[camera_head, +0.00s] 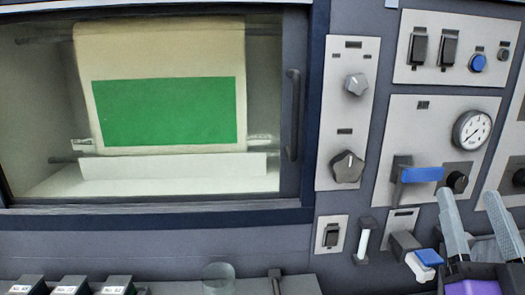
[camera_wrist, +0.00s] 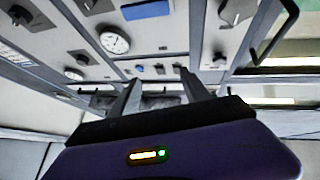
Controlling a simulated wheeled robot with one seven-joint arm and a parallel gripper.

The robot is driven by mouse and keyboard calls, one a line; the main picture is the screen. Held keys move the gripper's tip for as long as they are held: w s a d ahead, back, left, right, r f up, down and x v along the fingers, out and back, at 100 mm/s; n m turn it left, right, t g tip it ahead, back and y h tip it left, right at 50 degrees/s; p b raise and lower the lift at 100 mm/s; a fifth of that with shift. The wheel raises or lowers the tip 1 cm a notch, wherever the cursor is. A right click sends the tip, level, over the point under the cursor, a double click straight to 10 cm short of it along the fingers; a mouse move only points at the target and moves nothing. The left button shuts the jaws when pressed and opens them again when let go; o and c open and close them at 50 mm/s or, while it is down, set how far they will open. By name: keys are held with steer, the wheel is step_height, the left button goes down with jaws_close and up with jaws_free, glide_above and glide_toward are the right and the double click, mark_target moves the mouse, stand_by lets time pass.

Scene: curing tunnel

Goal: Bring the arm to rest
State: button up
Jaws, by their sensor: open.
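My gripper (camera_head: 470,197) is at the lower right in the head view, in front of the control panel. Its two grey fingers stand apart and point up, with nothing seen between them. In the wrist view my gripper (camera_wrist: 160,76) also shows open and empty, its fingers pointing toward the panel. The blue-handled lever (camera_head: 422,174) is just left of and above the fingers. A second blue-ended lever (camera_head: 428,257) is close by the left finger; I cannot tell how wide the gap is.
A gauge (camera_head: 472,130), knobs (camera_head: 347,167) and switches (camera_head: 418,47) cover the panel. Left is a window (camera_head: 40,110) with a green-printed sheet (camera_head: 163,112) behind it and a dark handle (camera_head: 292,115). A clear cup (camera_head: 218,278) and several dark-topped blocks (camera_head: 70,285) are below.

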steer(key=s+a+f+g, duration=0.1)
steer(key=s+a+f, duration=0.15)
steer(key=f, duration=0.35)
steer(key=s+a+f+m+g, duration=0.1)
steer(key=s+a+f, duration=0.1)
steer(key=s+f, duration=0.25)
steer(key=s+a+f+g, duration=0.1)
steer(key=s+a+f, duration=0.15)
steer(key=f, duration=0.45)
steer(key=s+a+f+n+g+y, duration=0.2)
steer(key=s+f, duration=0.4)
steer(key=s, duration=0.4)
steer(key=s+a+f+n+g+y, duration=0.2)
steer(key=s+a+f+g+y, duration=0.1)
steer(key=s+f, duration=0.4)
steer(key=s+g+y, duration=0.1)
steer(key=s, duration=0.1)
steer(key=shift+s+a+p, duration=0.3)
steer(key=shift+s+a, duration=0.05)
